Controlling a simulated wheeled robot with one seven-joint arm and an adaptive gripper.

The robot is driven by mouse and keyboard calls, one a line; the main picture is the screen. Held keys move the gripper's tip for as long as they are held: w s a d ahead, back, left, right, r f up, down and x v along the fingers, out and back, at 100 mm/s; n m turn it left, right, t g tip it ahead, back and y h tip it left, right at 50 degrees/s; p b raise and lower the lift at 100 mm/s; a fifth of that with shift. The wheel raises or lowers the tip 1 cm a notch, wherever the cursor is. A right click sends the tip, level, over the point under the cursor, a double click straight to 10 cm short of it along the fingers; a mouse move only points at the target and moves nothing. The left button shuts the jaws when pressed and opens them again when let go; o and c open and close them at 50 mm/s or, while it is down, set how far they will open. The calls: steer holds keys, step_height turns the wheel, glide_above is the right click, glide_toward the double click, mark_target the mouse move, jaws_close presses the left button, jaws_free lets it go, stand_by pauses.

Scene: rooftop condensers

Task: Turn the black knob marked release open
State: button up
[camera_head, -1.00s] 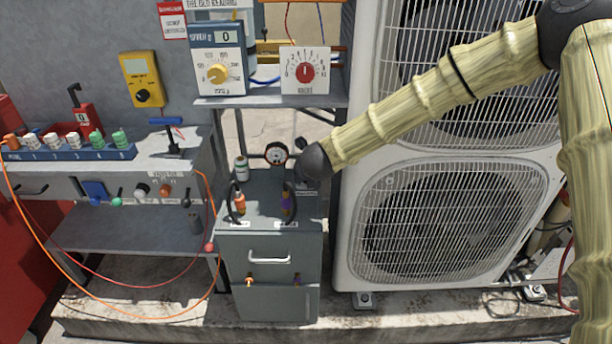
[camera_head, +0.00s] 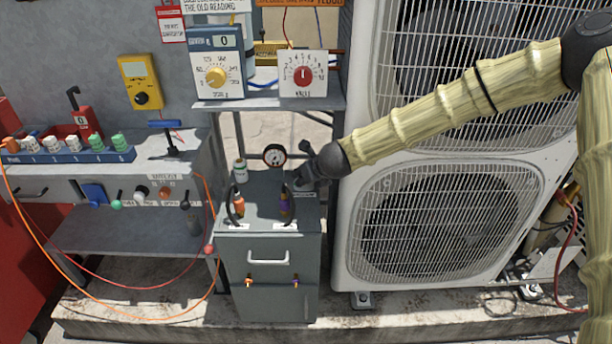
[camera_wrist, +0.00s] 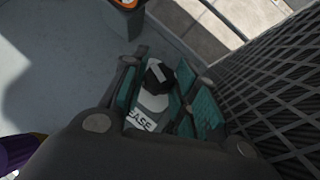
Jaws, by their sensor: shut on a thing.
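The black knob (camera_wrist: 158,74) stands on a pale round base in the wrist view, with a white label (camera_wrist: 139,119) beside it of which "EASE" can be read. My gripper (camera_wrist: 166,88) is around the knob, its teal finger pads on either side, and is shut on it. In the head view my gripper (camera_head: 301,176) is low over the right rear of the grey cabinet top (camera_head: 262,190). The knob itself is hidden there behind the fingers.
A pressure gauge (camera_head: 274,156) stands just left of my gripper. The large condenser unit (camera_head: 440,220) is close on the right. A shelf (camera_head: 270,103) with meters is above.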

steer(key=o, duration=1)
steer(key=v, duration=1.2)
